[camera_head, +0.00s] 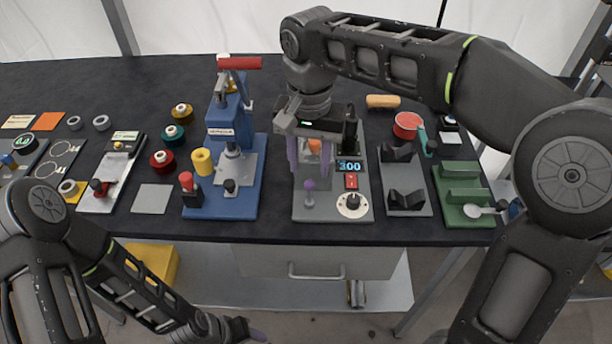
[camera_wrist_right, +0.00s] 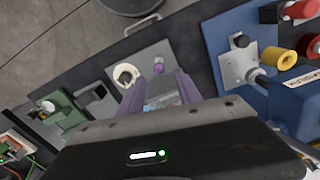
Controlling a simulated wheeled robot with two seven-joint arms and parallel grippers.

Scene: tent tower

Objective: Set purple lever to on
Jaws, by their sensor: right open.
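The purple lever (camera_head: 309,190) has a round purple knob on a stem and stands near the front left of a grey station (camera_head: 330,210). In the right wrist view the purple lever (camera_wrist_right: 158,67) shows just beyond the fingertips. My right gripper (camera_head: 309,172), with purple fingers, is open and points down over the station, behind the lever and apart from it. Its fingers also show in the wrist view (camera_wrist_right: 159,84), with nothing held. My left gripper (camera_head: 250,332) is low at the bottom edge, in front of the table; its jaws are mostly hidden.
My right arm passes over the back right.

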